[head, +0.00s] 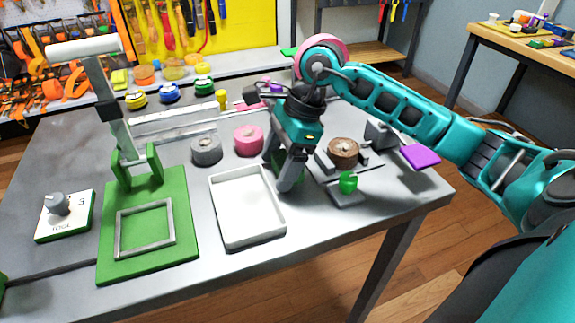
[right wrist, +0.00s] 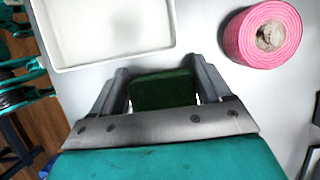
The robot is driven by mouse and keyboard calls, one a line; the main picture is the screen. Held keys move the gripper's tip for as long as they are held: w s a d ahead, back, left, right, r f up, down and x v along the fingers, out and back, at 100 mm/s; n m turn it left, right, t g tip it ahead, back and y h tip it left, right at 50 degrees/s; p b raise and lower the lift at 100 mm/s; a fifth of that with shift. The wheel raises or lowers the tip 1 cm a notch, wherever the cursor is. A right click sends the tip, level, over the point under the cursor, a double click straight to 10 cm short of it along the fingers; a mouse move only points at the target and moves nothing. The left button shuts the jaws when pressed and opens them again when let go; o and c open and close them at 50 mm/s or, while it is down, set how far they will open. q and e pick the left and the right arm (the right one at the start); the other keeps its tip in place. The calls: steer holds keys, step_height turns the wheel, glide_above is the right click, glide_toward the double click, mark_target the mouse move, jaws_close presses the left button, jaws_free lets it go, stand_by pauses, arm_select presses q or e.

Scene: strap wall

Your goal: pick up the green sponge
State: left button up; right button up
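The green sponge (right wrist: 163,90) shows as a dark green block between the two fingers of my right gripper (right wrist: 160,70) in the right wrist view. In the head view my right gripper (head: 286,183) points down at the table just right of the white tray (head: 219,207), and the sponge is mostly hidden behind it. The fingers stand apart on either side of the sponge. Narrow light gaps show beside it near the finger bases, and I see no clear grip on it. My left gripper is not in view.
A pink tape roll (head: 248,139) and a grey roll (head: 206,149) stand behind the tray. A brown roll (head: 343,151) and a small green knob (head: 348,183) are close on the right. A green press (head: 150,230) stands left. The table's front edge is clear.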

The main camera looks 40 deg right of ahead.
mark_target(279, 163)
steer(key=c, duration=0.4)
steer(key=shift+r, duration=0.1)
step_height(279, 163, up, 20)
steer(key=p, duration=0.3)
steer(key=shift+c, duration=0.2)
